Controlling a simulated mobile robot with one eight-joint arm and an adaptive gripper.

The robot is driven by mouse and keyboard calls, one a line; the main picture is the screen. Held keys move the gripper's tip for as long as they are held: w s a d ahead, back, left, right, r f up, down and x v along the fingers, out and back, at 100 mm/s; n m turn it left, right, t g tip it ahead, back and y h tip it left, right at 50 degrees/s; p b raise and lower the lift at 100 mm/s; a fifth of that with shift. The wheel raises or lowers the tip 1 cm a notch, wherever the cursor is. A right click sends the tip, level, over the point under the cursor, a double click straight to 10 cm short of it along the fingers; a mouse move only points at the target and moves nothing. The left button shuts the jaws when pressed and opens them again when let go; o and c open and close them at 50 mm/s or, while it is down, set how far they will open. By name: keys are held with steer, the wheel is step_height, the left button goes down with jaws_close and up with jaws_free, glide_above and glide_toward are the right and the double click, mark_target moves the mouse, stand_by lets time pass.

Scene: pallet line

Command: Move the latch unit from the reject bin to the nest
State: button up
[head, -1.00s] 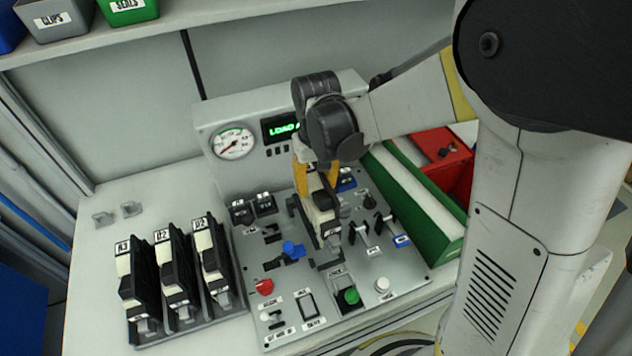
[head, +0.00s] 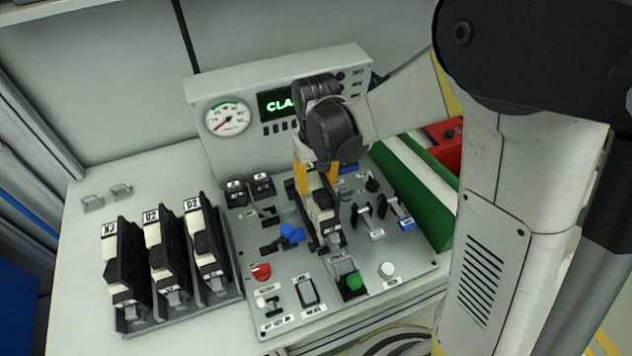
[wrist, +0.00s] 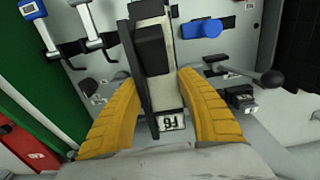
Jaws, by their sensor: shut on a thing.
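The latch unit (head: 322,212) is a black and cream block standing on the control panel, between the dark brackets of the nest (head: 294,192). It looks seated, but its underside is hidden. My gripper (head: 317,180) is shut on it from above. In the wrist view the yellow fingers of my gripper (wrist: 158,78) lie on both sides of the latch unit (wrist: 155,50), whose label end points toward me. The red reject bin (head: 447,140) is at the right, beyond a green bin, partly hidden by my arm.
The panel display (head: 278,103) shows green letters starting "CLA", partly covered. Levers and buttons surround the nest: a blue knob (head: 291,233), a blue-handled lever (head: 401,214), a green button (head: 355,281) and a red button (head: 261,271). A rack of similar units (head: 168,262) stands left.

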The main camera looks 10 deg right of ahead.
stand_by(0.3)
steer(key=o, duration=1.4)
steer(key=shift+o, duration=0.2)
steer(key=shift+r, duration=0.1)
step_height(320, 180, up, 12)
stand_by(0.3)
steer(key=s+d+f+m+t+b, duration=0.2)
steer(key=s+d+t+b, duration=0.3)
steer(key=s+d, duration=0.5)
steer(key=s+t, duration=0.2)
steer(key=s, duration=0.1)
